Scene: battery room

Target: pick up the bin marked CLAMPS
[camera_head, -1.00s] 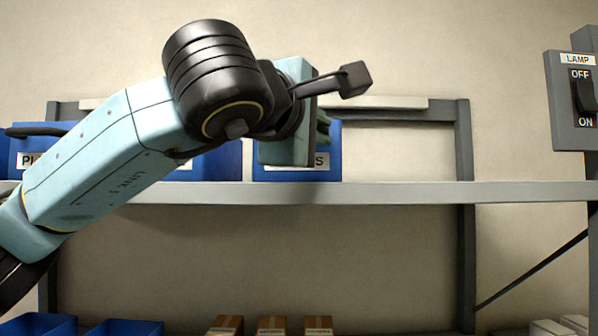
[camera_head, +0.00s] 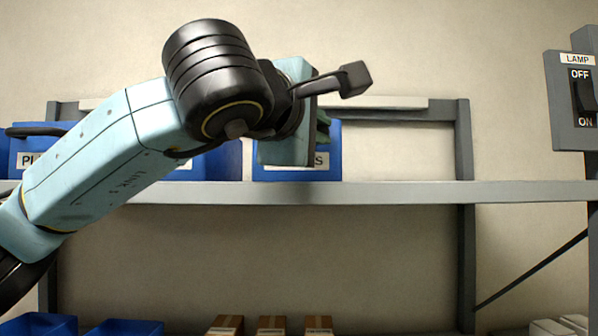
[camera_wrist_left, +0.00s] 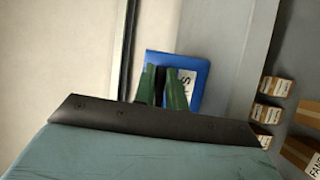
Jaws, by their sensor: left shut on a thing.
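A blue bin (camera_head: 333,150) stands on the grey shelf in the head view, partly behind my left arm. Its white label shows only a final S, so the full word cannot be read. My left gripper (camera_head: 323,125) is at this bin, mostly hidden by my own wrist. In the left wrist view, the green fingers of the left gripper (camera_wrist_left: 162,72) are shut on the wall of the blue bin (camera_wrist_left: 200,66), with its label partly covered. My right gripper is out of view.
Another blue bin (camera_head: 222,162) stands to the left on the shelf (camera_head: 400,193), with one labelled PL... (camera_head: 18,150) at far left. Small brown boxes (camera_head: 272,325) and blue bins (camera_head: 124,328) sit below. A lamp switch (camera_head: 584,97) is at right. The shelf's right part is clear.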

